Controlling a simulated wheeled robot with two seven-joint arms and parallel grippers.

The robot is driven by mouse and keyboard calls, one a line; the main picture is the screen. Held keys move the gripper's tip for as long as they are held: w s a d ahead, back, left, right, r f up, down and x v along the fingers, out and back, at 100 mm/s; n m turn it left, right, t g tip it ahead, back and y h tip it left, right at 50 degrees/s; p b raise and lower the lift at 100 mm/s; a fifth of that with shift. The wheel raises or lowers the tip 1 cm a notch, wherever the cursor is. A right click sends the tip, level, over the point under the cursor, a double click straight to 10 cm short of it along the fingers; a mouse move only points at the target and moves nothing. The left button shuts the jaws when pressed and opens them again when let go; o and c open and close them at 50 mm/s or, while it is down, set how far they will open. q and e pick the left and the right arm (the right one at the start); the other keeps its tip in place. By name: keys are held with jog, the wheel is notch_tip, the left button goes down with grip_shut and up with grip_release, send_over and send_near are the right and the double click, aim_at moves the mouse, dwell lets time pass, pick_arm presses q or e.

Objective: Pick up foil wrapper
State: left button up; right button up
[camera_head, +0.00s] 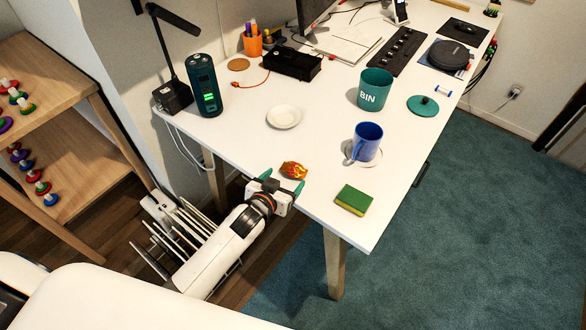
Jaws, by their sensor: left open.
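The foil wrapper (293,170), crumpled and orange-red, lies on the white table (320,205) near its front-left edge. My left gripper (283,179) is at that edge, coming in from the lower left. Its two green-tipped fingers are spread apart, one at the left of the wrapper and one at its lower right. The wrapper is just beyond the fingertips or partly between them; I cannot tell whether they touch. My right gripper does not show.
A green and yellow sponge (353,200) lies right of the wrapper. A blue mug (366,142) stands on a saucer behind. A white plate (284,117), teal bin (375,89) and its teal lid (423,105) are farther back. A dark green cylinder (204,86) stands at left.

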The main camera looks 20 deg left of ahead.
aim_at(291, 173)
pick_arm(q)
jog(key=x, duration=0.5)
jog(key=shift+w+f, duration=0.2)
jog(key=shift+w, duration=0.15)
jog(key=c, duration=1.1)
